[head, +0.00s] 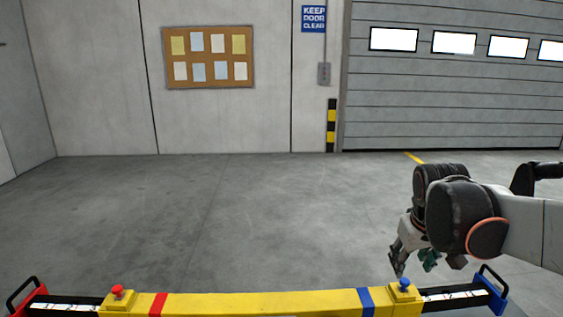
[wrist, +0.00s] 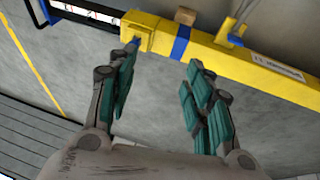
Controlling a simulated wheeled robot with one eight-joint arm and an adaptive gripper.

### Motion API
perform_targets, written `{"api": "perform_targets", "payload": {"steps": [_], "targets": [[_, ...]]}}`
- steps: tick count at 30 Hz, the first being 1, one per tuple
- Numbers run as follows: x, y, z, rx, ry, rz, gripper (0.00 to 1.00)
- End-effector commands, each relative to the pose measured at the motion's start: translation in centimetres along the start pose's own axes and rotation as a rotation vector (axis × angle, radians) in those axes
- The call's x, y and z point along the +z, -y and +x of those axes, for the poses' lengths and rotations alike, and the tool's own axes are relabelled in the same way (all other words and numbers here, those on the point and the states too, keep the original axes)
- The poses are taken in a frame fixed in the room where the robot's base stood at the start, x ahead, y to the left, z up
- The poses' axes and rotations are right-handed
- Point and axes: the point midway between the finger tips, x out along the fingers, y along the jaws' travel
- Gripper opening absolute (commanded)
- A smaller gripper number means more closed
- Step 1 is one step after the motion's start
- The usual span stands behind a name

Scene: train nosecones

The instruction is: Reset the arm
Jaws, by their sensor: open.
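My gripper (head: 413,262) is at the right of the head view, pointing down, above and just behind the blue end of a yellow beam. In the wrist view my gripper (wrist: 160,85) shows two teal-padded fingers spread apart with nothing between them. The yellow beam (head: 250,303) runs along the bottom of the head view. It crosses the top of the wrist view (wrist: 215,48), beyond the fingertips.
The beam carries a red knob (head: 118,291) at left and a blue knob (head: 405,284) at right, with handled end pieces outside them. Grey floor (head: 230,210) is clear behind it. A pinboard (head: 208,57) and a roller door (head: 450,100) stand at the back.

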Motion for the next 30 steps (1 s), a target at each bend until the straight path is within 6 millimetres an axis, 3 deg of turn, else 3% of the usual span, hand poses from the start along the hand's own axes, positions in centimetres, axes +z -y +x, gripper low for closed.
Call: {"api": "perform_targets", "payload": {"steps": [3,7,18,24,30], "targets": [[2.6,1.8,-2.5,0.024,-0.029,-0.037,0.47],[5.7,3.7,-3.6,0.028,-0.071,-0.048,0.47],[15.0,9.5,-0.7,-0.088,-0.233,0.069,0.47],[17.0,10.9,0.3,-0.122,-0.272,0.104,0.47],[17.2,11.0,0.3,-0.126,-0.276,0.109,0.47]]}}
